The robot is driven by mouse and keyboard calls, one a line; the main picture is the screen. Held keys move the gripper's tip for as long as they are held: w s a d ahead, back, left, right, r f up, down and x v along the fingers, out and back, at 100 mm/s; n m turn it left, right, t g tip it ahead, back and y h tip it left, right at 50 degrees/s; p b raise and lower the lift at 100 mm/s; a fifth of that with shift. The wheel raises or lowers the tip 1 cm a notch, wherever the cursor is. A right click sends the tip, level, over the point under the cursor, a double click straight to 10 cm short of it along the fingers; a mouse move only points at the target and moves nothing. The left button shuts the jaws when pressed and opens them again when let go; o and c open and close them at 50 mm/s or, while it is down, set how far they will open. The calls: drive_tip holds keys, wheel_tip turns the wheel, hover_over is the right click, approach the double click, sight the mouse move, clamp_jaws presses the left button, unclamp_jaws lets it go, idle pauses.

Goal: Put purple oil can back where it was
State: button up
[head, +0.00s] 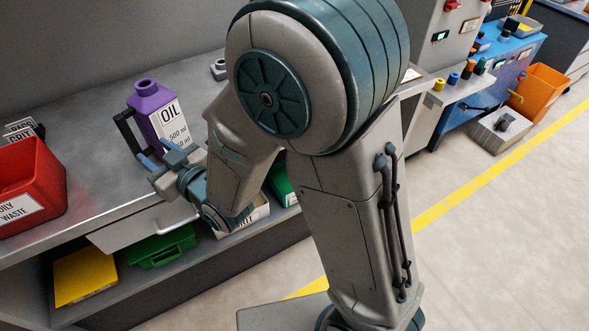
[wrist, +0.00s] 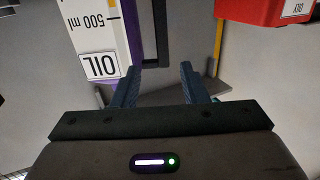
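The purple oil can (head: 147,99), with a white "OIL 500 ml" label and a dark side handle (head: 124,128), stands upright on the grey workbench. My gripper (head: 158,164) is at the near side of the can, low by the handle. In the wrist view the can's label (wrist: 98,35) is upside down at upper left. The dark handle (wrist: 160,30) lies ahead of my gripper (wrist: 158,68), in line with the space between its two fingers. The fingers are apart with a gap between them, and I see no grip on the handle.
A red oily waste bin (head: 30,185) stands on the bench at left; its corner shows in the wrist view (wrist: 262,10). An open drawer front (head: 140,228) is below the bench edge. Green (head: 163,247) and yellow (head: 86,275) items lie on the lower shelf.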

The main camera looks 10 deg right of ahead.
drive_tip(key=w+d+f+m+g+h, duration=0.15)
drive_tip(key=d+h, duration=0.25)
drive_tip(key=d, duration=0.5)
drive_tip(key=d+m+g+h, duration=0.3)
drive_tip(key=d+h, duration=0.1)
drive_tip(key=d, duration=0.5)
drive_tip(key=s+d+r+m+g+h, duration=0.1)
drive_tip(key=s+d+m+g+h, duration=0.2)
drive_tip(key=s+d, duration=1)
drive_tip(key=s+g, duration=0.2)
drive_tip(key=g, duration=0.1)
drive_tip(key=shift+s+d+m+g, duration=0.3)
drive_tip(key=shift+s+m+g, duration=0.05)
drive_tip(key=shift+s, duration=0.05)
